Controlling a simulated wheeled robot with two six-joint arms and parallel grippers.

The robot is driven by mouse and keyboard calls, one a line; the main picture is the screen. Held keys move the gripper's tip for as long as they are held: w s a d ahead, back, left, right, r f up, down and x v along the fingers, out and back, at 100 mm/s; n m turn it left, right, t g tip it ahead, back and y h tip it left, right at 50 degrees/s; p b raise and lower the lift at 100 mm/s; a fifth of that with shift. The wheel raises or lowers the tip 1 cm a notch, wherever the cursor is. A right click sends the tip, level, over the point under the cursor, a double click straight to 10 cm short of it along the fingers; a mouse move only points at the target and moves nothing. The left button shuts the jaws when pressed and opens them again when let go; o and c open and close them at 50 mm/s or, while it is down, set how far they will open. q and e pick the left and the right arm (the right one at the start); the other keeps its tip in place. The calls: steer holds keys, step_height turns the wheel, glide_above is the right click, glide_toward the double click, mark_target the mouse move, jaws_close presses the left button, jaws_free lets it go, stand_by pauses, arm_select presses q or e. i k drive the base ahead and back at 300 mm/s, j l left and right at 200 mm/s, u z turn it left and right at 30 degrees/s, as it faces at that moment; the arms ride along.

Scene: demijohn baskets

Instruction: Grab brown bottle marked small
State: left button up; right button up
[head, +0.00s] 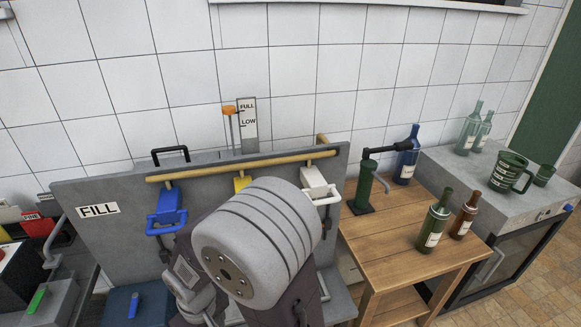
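A small brown bottle (465,215) with a pale label stands on the wooden table (390,222), near its right edge. Its label is too small to read. A taller green bottle (434,225) with a pale label stands close to its left. A blue bottle (406,157) stands at the back of the table. One of my arms fills the lower middle of the view, left of the table and well apart from the brown bottle. I cannot make out gripper fingers on it.
A dark green pump (365,184) with a black spout stands at the table's back left. A grey FILL panel (110,220) stands left. The table's front left is clear.

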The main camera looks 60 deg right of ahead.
mark_target(467, 211)
steer(key=z, duration=3.35)
steer(key=i+l+u, duration=0.2)
steer(key=i+l, duration=0.15)
steer(key=i+l+u, duration=0.2)
steer(key=i+l, duration=0.2)
steer(key=i+l+u, duration=0.2)
steer(key=i+l, duration=0.15)
steer(key=l, duration=0.15)
steer(key=i+l+u, duration=0.2)
steer(key=l, duration=0.35)
steer(key=i, duration=0.1)
